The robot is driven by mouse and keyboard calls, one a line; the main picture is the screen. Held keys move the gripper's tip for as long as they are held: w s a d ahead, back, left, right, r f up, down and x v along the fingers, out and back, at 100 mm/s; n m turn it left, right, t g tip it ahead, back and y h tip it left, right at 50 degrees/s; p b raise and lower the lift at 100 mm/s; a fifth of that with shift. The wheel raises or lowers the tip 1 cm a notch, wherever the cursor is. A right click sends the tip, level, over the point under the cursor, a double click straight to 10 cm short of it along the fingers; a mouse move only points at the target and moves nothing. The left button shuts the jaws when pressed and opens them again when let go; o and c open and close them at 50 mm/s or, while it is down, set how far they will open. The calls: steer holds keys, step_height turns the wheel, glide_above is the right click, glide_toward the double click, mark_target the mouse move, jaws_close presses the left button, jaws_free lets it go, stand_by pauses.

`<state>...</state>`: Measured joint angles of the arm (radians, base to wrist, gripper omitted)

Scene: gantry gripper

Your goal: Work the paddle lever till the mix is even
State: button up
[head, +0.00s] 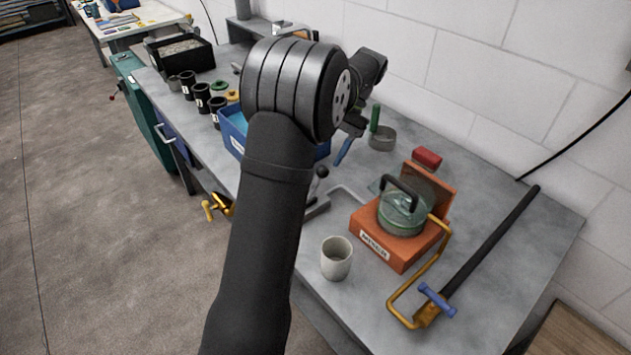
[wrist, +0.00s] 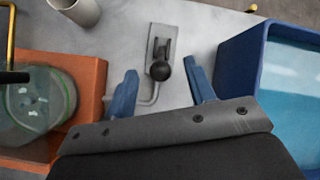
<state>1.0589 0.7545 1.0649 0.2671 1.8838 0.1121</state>
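The orange mixer box (head: 392,255), labelled MIXER, stands on the bench with a lidded glass bowl (head: 402,222) on top; greenish contents show through the glass, and I cannot tell how even they are. The lever is a black ball knob (wrist: 163,69) on a grey base plate (wrist: 160,44), with a bent rod (wrist: 150,98) running toward the mixer. The knob also shows in the head view (head: 322,172), partly behind my arm. My gripper (wrist: 163,77) is open, its blue fingers apart on either side of the knob in the wrist view. I see no contact.
A grey cup (head: 336,262) stands in front of the mixer. A blue bin (wrist: 235,65) is close to the right finger in the wrist view. A red block (head: 427,157) and a grey round dish (head: 382,140) are behind.

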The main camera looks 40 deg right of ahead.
steer(key=d+r+m+t+h, duration=0.1)
steer(key=d+r+m+h, duration=0.1)
steer(key=d+r+h, duration=0.3)
steer(key=a+f, duration=0.2)
steer(key=f, duration=0.2)
steer(key=a+f+y, duration=0.1)
steer(key=a+f, duration=0.2)
steer(key=f, duration=0.2)
steer(key=a+f+y, duration=0.1)
steer(key=a+f, duration=0.2)
steer(key=f, duration=0.2)
steer(key=shift+w+a+f, duration=0.1)
steer(key=shift+f, duration=0.1)
jaws_close()
